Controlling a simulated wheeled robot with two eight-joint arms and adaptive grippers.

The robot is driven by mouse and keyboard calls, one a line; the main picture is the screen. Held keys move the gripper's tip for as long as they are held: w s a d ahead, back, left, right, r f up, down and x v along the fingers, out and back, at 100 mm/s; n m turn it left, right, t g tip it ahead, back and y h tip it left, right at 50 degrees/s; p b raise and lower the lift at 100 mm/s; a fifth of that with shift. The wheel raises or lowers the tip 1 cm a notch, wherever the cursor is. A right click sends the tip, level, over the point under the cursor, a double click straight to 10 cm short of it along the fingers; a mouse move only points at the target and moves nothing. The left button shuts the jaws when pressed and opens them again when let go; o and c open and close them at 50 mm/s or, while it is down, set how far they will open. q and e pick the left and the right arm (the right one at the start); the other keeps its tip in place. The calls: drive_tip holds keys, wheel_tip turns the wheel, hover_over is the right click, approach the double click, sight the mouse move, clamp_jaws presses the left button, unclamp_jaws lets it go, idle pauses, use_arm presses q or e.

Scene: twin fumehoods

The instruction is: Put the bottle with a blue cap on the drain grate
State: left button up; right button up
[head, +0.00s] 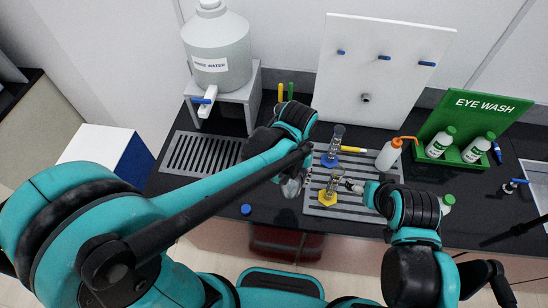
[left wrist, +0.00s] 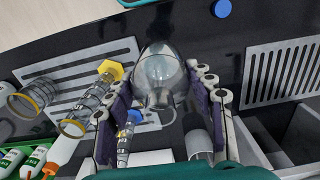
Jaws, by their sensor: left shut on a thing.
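My left gripper (head: 292,186) is shut on a clear, rounded glass vessel, which lies between both fingers in the left wrist view (left wrist: 160,72). No blue cap shows on this vessel. A round blue cap (head: 246,209) is on the black bench near the front edge, apart from the gripper; it also shows in the left wrist view (left wrist: 222,8). One slotted drain grate (head: 203,153) is at the left, partly behind my left arm. Another slotted grate (head: 345,212) is at the centre. My right gripper (head: 352,186) is beside a yellow-based glass cylinder (head: 330,190); its jaw state is unclear.
A blue-based cylinder (head: 333,145) stands on the centre grate. A wash bottle (head: 389,153) stands right of it, near the green eye wash stand (head: 462,154). The rinse water tank (head: 218,45) sits on a grey stand (head: 250,95) at the back left.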

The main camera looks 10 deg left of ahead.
use_arm(q)
drive_tip(key=shift+w+a+f+b, duration=0.5)
drive_tip(key=shift+w+a+f, duration=0.35)
drive_tip(key=shift+a+f, duration=0.95)
drive_tip(key=shift+w+a+f+b, duration=0.55)
drive_tip(key=shift+w+a+f, duration=0.25)
drive_tip(key=shift+a+f, duration=0.95)
drive_tip(key=shift+w+a+f+b, duration=0.5)
drive_tip(key=shift+w+a+f, duration=0.35)
drive_tip(key=shift+a+f, duration=0.95)
drive_tip(key=shift+d+f, duration=0.1)
drive_tip(key=shift+d, duration=0.05)
drive_tip(key=shift+f, duration=0.15)
drive_tip(key=o, duration=1.3)
